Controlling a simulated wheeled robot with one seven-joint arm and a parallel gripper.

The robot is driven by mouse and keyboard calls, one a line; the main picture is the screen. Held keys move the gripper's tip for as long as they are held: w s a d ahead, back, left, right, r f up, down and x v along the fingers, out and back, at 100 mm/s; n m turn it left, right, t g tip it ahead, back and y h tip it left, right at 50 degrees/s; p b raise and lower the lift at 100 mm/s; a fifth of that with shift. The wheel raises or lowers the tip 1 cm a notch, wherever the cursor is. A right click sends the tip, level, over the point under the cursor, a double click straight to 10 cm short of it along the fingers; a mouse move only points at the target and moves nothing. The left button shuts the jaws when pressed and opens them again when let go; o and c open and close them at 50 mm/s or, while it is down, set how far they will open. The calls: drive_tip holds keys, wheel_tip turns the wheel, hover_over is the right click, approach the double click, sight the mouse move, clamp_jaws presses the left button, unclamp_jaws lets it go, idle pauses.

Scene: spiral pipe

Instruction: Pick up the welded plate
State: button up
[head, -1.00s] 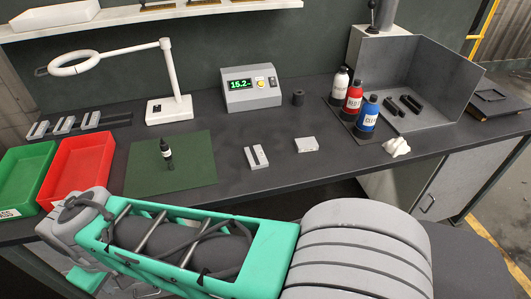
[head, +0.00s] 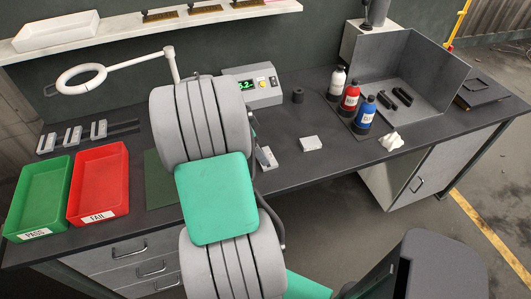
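A small grey plate (head: 266,158) lies flat on the dark bench, right of my arm, which partly covers it. In the earlier head view it shows a dark line along its length, so it may be the welded plate. A second small light-grey block (head: 311,144) lies to its right, in full view. I cannot tell for sure which of the two is welded. My green and grey arm rises across the middle of the head view. My gripper does not show; the arm's own links hide that area.
A green PASS tray (head: 64,209) and a red FAIL tray (head: 95,214) stand at left. A ring lamp (head: 82,79) and a grey display box (head: 262,92) stand behind. Several bottles (head: 351,98) stand at right beside a grey booth (head: 433,75).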

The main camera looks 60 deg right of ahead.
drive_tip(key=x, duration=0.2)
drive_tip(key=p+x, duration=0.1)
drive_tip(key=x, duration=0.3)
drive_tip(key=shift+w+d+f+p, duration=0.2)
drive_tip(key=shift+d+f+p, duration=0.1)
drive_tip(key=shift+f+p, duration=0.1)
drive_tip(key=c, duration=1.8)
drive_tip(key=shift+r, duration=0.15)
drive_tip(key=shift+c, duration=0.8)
